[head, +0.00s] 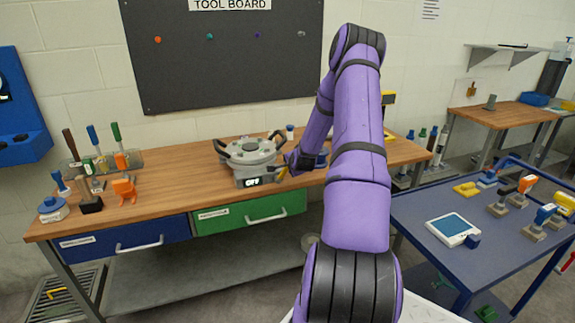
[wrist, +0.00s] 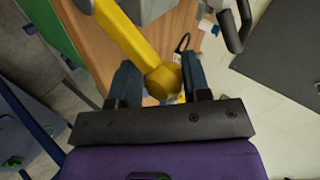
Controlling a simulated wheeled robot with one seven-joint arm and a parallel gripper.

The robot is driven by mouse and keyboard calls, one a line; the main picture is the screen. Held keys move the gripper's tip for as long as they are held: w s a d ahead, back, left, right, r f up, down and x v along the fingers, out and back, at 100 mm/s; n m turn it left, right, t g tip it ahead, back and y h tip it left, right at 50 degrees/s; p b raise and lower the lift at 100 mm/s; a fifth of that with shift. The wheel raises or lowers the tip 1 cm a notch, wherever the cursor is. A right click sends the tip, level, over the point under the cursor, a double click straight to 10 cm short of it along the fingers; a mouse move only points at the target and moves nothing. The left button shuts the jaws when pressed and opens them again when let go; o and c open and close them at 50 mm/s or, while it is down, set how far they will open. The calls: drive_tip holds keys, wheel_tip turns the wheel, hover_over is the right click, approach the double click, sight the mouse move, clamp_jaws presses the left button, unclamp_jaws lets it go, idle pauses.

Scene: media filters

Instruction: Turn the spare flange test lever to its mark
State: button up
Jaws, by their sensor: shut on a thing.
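A yellow lever (wrist: 128,35) runs from the top of the wrist view down to a rounded end between my fingers. My gripper (wrist: 160,82) is shut on this end, with one dark finger on each side. In the head view my gripper (head: 291,162) is at the right side of a grey round housing (head: 247,152) with black handles on the bench. A small yellow piece of the lever (head: 282,174) shows there beside the fingers. A dark label with white letters is on the housing's front. I cannot make out the lever's mark in either view.
The wooden bench (head: 160,183) holds hand tools in a rack at the left and an orange object (head: 123,190). Blue and green drawers are below. A blue cart (head: 425,205) with several small valves stands at the right. My arm hides part of the bench's right side.

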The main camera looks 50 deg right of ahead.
drive_tip(key=shift+w+d+m, duration=0.1)
drive_tip(key=shift+d+m, duration=0.15)
drive_tip(key=shift+m, duration=0.05)
drive_tip(key=shift+t+y, duration=0.3)
drive_tip(key=o, duration=1.1)
drive_tip(key=shift+f, duration=0.2)
drive_tip(key=v, duration=1.1)
